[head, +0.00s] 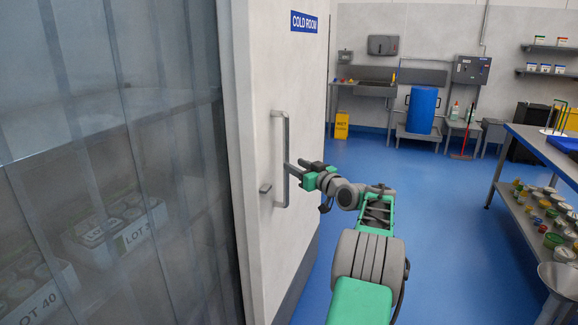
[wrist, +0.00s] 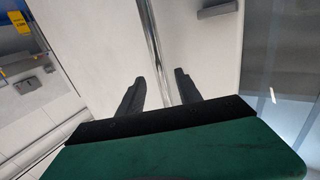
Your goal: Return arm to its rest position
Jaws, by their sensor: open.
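My arm reaches forward in the head view, with my gripper (head: 294,170) at the upright metal handle (head: 284,135) of the white cold room door (head: 262,60). In the wrist view, the two dark fingers of my gripper (wrist: 160,88) are apart, and the handle bar (wrist: 158,45) runs between them. The fingers stand clear of the bar on both sides there. Whether either finger touches the handle at its far side cannot be told.
A clear strip curtain (head: 130,130) hangs at the left, with labelled tubs (head: 120,225) behind it. A metal table with a shelf of jars (head: 520,205) stands at the right. A blue barrel (head: 421,110) and yellow sign (head: 342,125) stand at the back. The blue floor (head: 440,200) between is clear.

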